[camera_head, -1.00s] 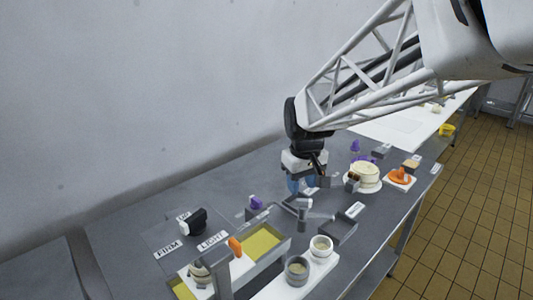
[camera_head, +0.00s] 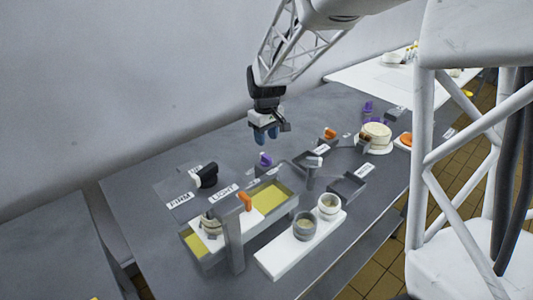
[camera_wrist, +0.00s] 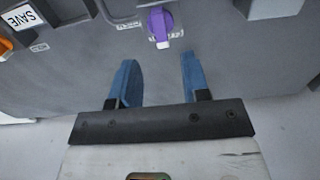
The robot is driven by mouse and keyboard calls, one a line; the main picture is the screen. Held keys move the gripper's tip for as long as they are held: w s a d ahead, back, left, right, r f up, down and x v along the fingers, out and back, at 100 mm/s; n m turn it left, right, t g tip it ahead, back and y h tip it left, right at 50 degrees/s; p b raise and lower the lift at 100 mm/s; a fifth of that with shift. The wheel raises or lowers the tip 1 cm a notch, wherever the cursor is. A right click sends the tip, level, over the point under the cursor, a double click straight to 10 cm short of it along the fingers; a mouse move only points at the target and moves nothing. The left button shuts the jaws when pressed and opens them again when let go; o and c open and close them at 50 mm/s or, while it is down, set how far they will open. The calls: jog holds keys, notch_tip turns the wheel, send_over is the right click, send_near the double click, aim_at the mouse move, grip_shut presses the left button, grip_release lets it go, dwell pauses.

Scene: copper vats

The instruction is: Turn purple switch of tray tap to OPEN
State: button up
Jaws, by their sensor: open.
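The purple switch (camera_head: 265,159) stands on the grey bench behind the grey trays. In the wrist view the purple switch (camera_wrist: 160,22) is at the top centre, with a white tip pointing toward my gripper. My gripper (camera_head: 267,137) has blue fingers and is open and empty, above and behind the switch. In the wrist view my gripper (camera_wrist: 160,72) has its fingers spread on either side of the switch's line, short of it and apart from it. The switch's OPEN mark cannot be read.
A grey tray (camera_head: 347,187) and a grey post lie in front of the switch. A yellow-bottomed trough (camera_head: 292,203) with an orange switch (camera_head: 245,202) is front left. A black knob (camera_head: 207,175) is left. Other purple parts (camera_head: 368,107) stand farther right. Bare bench lies around my gripper.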

aim_at(266, 156)
dwell(0.4)
jog(key=shift+f, duration=3.9)
jog(key=shift+c, duration=0.4)
grip_shut()
